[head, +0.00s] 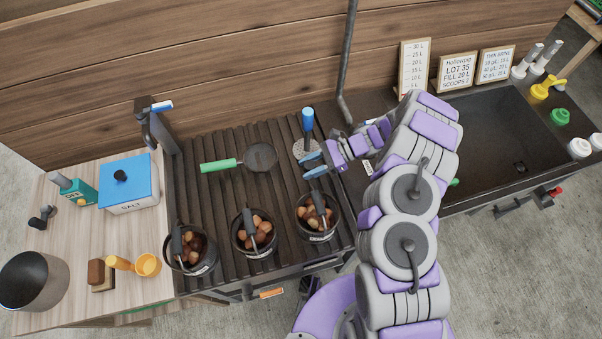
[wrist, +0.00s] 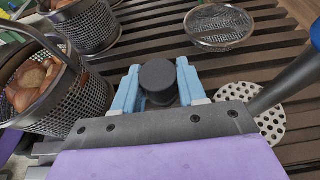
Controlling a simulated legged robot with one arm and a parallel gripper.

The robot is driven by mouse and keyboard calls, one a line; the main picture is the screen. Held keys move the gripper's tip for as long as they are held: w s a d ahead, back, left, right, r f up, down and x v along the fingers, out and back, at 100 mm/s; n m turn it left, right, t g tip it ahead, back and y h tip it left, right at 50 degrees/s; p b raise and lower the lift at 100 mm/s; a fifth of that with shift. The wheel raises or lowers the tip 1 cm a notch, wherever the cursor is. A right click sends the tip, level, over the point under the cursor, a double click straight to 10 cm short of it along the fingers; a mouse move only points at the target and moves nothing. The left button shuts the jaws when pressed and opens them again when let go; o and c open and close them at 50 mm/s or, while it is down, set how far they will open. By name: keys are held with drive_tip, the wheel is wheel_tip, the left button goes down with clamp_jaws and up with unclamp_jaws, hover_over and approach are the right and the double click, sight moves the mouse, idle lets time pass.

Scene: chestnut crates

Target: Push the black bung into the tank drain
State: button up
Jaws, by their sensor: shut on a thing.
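My gripper (head: 311,165) is over the right part of the dark slatted rack, its blue fingers pointing left. In the wrist view my gripper (wrist: 158,88) is shut on the black bung (wrist: 158,76), a dark round-topped piece between the two fingers. The bung is not clear in the head view. The dark rectangular tank (head: 485,108) is at the right, beyond my arm, which hides its left part. A small dark drain (head: 520,167) shows on the tank floor near the front right. My gripper is well to the left of it.
Mesh baskets of chestnuts (head: 190,268) stand along the rack's front. A green-handled strainer (head: 260,157) and blue-handled skimmer (head: 307,122) lie behind. Signs (head: 457,72) stand behind the tank; bottles and a green knob (head: 560,116) line its right edge. A vertical pipe (head: 346,65) rises at the back.

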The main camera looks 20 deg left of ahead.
drive_tip(key=shift+s+a, duration=0.45)
drive_tip(key=shift+a, duration=0.3)
drive_tip(key=f, duration=0.2)
drive_tip(key=a+b, duration=0.1)
drive_tip(key=shift+s+f, duration=0.35)
drive_tip(key=shift+f, duration=0.05)
drive_tip(key=shift+w+f, duration=0.1)
drive_tip(key=shift+f, duration=0.15)
drive_tip(key=o, duration=1.1)
drive_tip(key=shift+o, duration=0.2)
drive_tip(key=p+v, duration=0.2)
drive_tip(key=v, duration=1.5)
drive_tip(key=shift+d+p, duration=0.3)
drive_tip(key=shift+w, duration=0.1)
